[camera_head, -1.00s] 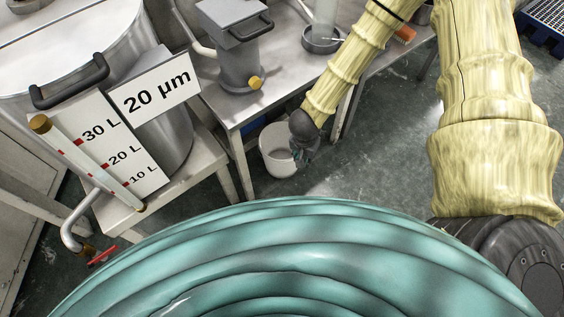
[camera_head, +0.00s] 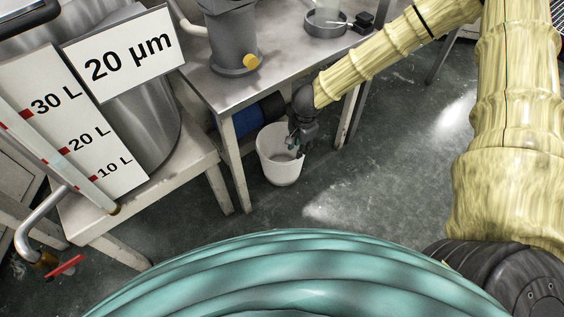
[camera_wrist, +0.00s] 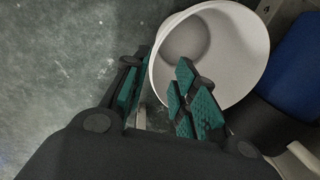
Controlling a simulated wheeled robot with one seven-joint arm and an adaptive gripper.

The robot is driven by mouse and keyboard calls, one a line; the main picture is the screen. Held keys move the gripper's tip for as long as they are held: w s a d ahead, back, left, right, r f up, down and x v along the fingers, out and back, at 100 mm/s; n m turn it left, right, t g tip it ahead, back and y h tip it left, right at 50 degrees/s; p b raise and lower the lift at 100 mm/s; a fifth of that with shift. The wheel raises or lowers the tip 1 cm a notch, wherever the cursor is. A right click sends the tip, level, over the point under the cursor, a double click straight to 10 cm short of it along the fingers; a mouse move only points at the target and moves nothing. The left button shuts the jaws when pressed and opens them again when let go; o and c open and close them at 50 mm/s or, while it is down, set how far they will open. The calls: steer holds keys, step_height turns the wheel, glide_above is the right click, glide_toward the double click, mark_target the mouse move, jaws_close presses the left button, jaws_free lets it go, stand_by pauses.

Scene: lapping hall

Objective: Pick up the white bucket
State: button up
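The white bucket (camera_head: 278,172) stands upright on the floor by the front leg of the steel table. In the wrist view its open mouth and pale inside (camera_wrist: 238,62) face me, and it looks empty. My gripper (camera_head: 296,146) is at the right side of the bucket's rim. In the wrist view my gripper (camera_wrist: 158,88) is open, with green-padded fingers. The right finger overlaps the bucket's mouth and the left finger is outside, with the rim's near edge between them. I cannot tell whether either finger touches the wall.
The steel table (camera_head: 205,84) stands above and behind the bucket, its leg (camera_head: 234,165) close to the left. A blue cylinder (camera_wrist: 302,62) lies beside the bucket. A steel tank (camera_head: 150,125) on a stand (camera_head: 185,172) is at left. The floor (camera_head: 385,150) to the right is clear.

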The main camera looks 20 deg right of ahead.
steer(key=b, duration=0.3)
glide_above(297, 165)
step_height(297, 165, down, 6)
steer(key=shift+s+a+r, duration=0.1)
steer(key=shift+r, duration=0.15)
step_height(297, 165, down, 5)
steer(key=b, duration=0.3)
steer(key=shift+b, duration=0.4)
jaws_close()
